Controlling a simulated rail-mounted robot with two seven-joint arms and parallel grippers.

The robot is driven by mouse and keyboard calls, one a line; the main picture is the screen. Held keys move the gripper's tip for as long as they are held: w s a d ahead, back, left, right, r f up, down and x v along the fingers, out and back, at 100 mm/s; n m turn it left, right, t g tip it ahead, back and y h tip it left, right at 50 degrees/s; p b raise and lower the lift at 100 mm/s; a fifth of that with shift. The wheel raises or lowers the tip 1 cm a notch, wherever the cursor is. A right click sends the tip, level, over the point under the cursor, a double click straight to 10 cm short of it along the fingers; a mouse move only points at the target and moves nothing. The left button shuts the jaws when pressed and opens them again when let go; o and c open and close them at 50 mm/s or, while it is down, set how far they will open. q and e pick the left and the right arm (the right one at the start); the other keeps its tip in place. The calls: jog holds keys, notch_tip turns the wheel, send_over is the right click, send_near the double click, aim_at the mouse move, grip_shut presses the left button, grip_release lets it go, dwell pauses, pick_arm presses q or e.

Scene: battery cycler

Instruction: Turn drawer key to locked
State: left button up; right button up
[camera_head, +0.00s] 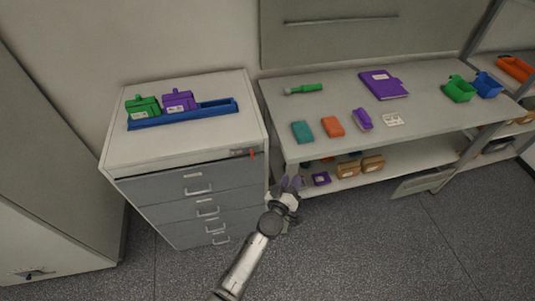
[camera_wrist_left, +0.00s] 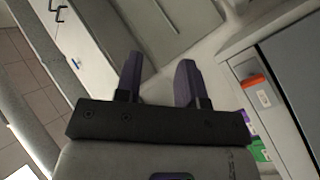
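The grey drawer cabinet (camera_head: 158,187) stands at the left in the head view, with its drawers shut. A small red-orange key or tag (camera_head: 252,154) sits at the upper right of its front, beside a small lock plate (camera_head: 238,153). Its turn position is too small to tell. My left gripper (camera_head: 290,183) is to the right of and below the key, clear of the cabinet front. In the left wrist view its two dark purple fingers (camera_wrist_left: 158,78) are apart with nothing between them. My right gripper is not in view.
A blue tray (camera_head: 218,112) with a green and a purple holder stands on the cabinet. The bench (camera_head: 350,143) at the right carries several small items and a purple folder (camera_head: 383,85). An orange labelled item (camera_wrist_left: 257,91) is at the wrist view's right. The floor is clear.

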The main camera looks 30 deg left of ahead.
pick_arm(q)
jog(key=s+a+f+n+g+y, duration=0.2)
jog(key=a+g+y, duration=0.15)
jog(key=y, duration=0.25)
jog(key=g+y, duration=0.3)
jog(key=y, duration=0.2)
send_near(252, 155)
jog(key=b+x, duration=0.9)
jog(key=x, duration=0.1)
jog(key=shift+w+a+r, duration=0.1)
jog(key=shift+w+a, duration=0.1)
jog(key=shift+w, duration=0.1)
jog(key=shift+w+a+r, duration=0.1)
jog(key=shift+w+a, duration=0.05)
jog(key=shift+c, duration=0.5)
grip_shut()
